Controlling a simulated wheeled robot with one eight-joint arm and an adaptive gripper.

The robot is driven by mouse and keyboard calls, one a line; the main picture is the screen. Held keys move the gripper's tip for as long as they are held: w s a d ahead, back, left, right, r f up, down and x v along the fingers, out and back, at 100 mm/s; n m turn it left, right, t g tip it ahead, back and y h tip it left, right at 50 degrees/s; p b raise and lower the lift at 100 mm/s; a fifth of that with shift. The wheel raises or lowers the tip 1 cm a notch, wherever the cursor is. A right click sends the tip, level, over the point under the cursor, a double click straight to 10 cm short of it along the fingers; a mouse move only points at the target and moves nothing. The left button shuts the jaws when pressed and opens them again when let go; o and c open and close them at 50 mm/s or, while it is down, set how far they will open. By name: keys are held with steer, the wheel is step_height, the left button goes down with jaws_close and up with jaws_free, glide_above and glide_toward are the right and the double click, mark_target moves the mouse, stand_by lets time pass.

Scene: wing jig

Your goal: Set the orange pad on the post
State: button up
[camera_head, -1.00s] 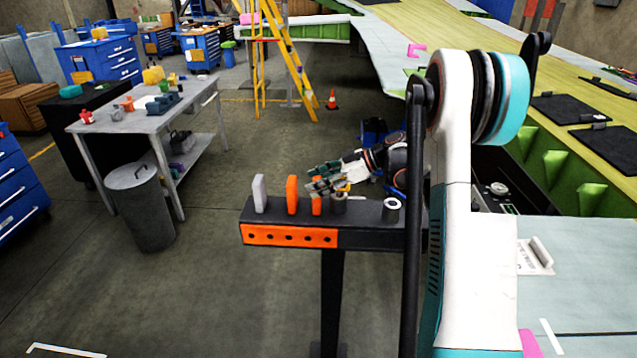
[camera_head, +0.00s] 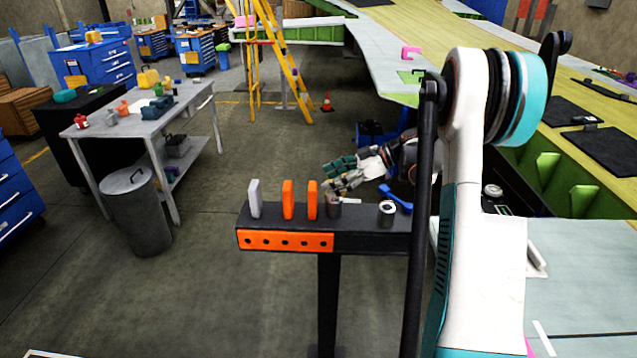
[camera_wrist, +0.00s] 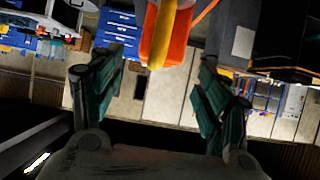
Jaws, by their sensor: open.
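Two upright orange pads stand side by side on the black stand (camera_head: 375,240), the left orange pad (camera_head: 287,200) and the right orange pad (camera_head: 312,200). A grey pad (camera_head: 255,199) stands left of them. Two short grey cylinders stand to the right, one (camera_head: 333,206) close to the right orange pad and one (camera_head: 387,212) further right. My gripper (camera_head: 337,178) is open and empty, behind and just right of the right orange pad, apart from it. In the wrist view an orange piece with a yellow strip (camera_wrist: 165,40) shows beyond the open fingers (camera_wrist: 157,105).
A grey work table (camera_head: 150,115) with small parts stands at the left, with a grey bin (camera_head: 137,210) before it. The large wing panel fills the right.

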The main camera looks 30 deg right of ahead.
steer(key=v, duration=0.6)
steer(key=shift+p, duration=0.4)
